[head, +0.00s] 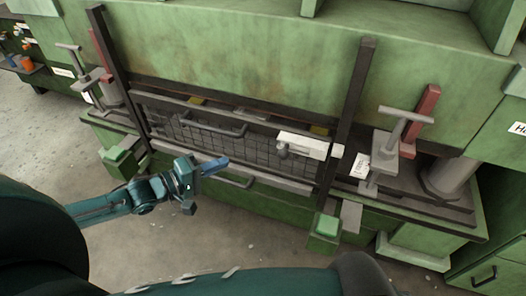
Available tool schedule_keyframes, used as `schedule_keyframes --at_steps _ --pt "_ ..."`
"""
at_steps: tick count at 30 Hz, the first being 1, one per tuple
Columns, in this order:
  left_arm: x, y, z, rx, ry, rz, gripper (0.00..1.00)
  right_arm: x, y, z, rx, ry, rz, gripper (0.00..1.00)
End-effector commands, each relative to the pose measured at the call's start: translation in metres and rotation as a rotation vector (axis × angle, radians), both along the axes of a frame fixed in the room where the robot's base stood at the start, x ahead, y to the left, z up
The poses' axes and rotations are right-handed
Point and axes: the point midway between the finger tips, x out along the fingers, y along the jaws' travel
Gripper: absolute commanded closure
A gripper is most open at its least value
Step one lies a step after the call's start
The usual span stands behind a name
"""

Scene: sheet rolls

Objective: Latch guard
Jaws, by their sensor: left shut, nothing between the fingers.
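The guard (245,146) is a dark mesh panel in a grey frame, standing upright between two dark posts on the front of a green machine. A grey bar handle (212,130) sits near its top, left of the middle. A pale latch plate (315,147) with a grey knob (284,150) lies at its upper right, reaching toward the right post. I cannot tell whether the latch is engaged. My left gripper (222,163) is shut and empty in front of the guard's lower left part, covering some of the mesh. My right gripper is not in view.
Grey T-handled clamps stand at the left (80,62) and right (392,140), each beside a red lever. Green blocks (120,162) (327,226) jut out at the front near the posts. A lower handle (236,181) sits below the guard. The concrete floor in front is open.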

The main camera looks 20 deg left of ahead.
Motion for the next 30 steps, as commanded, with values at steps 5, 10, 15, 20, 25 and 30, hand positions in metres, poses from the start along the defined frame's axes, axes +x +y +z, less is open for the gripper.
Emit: schedule_keyframes --at_steps 5,10,15,20,25,30 --pt "0.0 0.001 0.0 -0.007 0.004 0.0 1.0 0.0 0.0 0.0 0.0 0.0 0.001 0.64" --pt "0.001 0.0 0.0 -0.005 0.003 0.0 1.0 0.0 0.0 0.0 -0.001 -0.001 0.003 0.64" --pt "0.01 -0.006 -0.001 -0.008 -0.001 0.0 1.0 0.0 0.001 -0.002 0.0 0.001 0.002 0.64" --pt "0.032 -0.022 -0.004 -0.008 -0.003 0.0 1.0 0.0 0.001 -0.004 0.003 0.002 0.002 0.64" --pt "0.062 -0.043 -0.009 -0.006 -0.002 0.001 1.0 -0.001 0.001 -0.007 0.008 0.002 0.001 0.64" --pt "0.084 -0.066 -0.014 -0.008 0.003 -0.002 1.0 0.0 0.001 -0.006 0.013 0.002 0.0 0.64"
